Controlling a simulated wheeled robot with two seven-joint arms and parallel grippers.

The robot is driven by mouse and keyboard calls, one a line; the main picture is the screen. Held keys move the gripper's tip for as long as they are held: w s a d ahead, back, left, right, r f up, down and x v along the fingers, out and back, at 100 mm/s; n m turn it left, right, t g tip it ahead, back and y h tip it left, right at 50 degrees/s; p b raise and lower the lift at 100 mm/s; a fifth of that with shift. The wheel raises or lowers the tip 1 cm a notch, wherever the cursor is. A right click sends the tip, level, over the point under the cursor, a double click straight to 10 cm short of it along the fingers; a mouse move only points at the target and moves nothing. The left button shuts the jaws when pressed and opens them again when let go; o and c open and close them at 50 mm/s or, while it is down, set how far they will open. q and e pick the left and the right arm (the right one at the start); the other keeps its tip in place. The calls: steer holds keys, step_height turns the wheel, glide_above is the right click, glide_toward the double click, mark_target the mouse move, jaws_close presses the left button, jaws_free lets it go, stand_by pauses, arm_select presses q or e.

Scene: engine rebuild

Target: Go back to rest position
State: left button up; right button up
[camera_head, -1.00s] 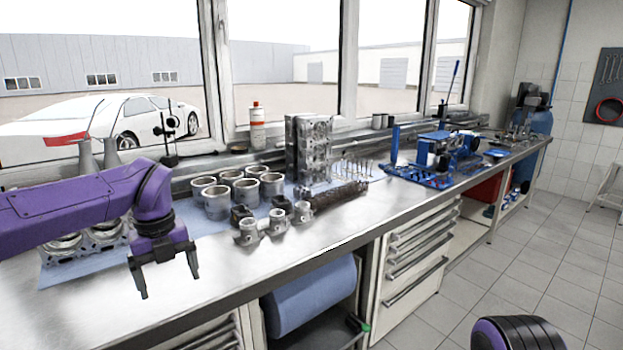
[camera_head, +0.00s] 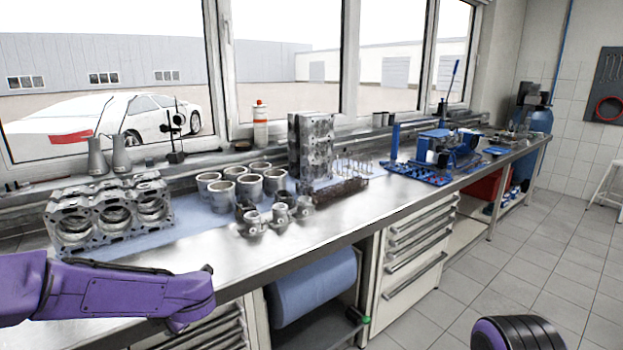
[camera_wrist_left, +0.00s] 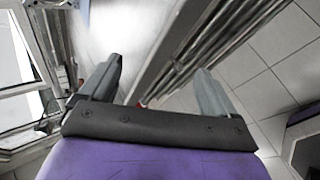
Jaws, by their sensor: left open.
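My left arm (camera_head: 120,293) comes in from the left in the head view, low in front of the workbench's front edge. Its gripper is hidden from the head camera. In the left wrist view my left gripper (camera_wrist_left: 158,90) is open, with its two fingers wide apart and nothing between them. Beyond the fingers I see the bench top, drawer fronts and the tiled floor. A rounded black and purple part of mine (camera_head: 517,333) shows at the bottom right of the head view. My right gripper is not in view.
The steel workbench (camera_head: 330,232) carries an engine block (camera_head: 110,213), several cylinder liners (camera_head: 222,193), pistons (camera_head: 281,212), a cylinder head (camera_head: 311,150) and blue tooling (camera_head: 446,150). A blue paper roll (camera_head: 312,288) sits below.

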arm_select(q)
steer(key=s+d+f+m+t+h, duration=0.1)
steer(key=s+d+f+m+h, duration=0.1)
steer(key=s+f+m, duration=0.65)
steer(key=s+d+f+m+t+h, duration=0.1)
steer(key=s+d+f+m+t, duration=0.1)
steer(key=s+f+m, duration=0.65)
steer(key=s+f+m+g+h, duration=0.1)
steer(key=s+f+m+g, duration=0.1)
steer(key=s+f, duration=0.3)
steer(key=s+a+f+m+g+h, duration=0.1)
steer(key=s+f+m, duration=0.3)
steer(key=s, duration=0.9)
step_height(320, 180, down, 2)
steer(key=shift+f+g, duration=0.25)
steer(key=shift+g, duration=0.55)
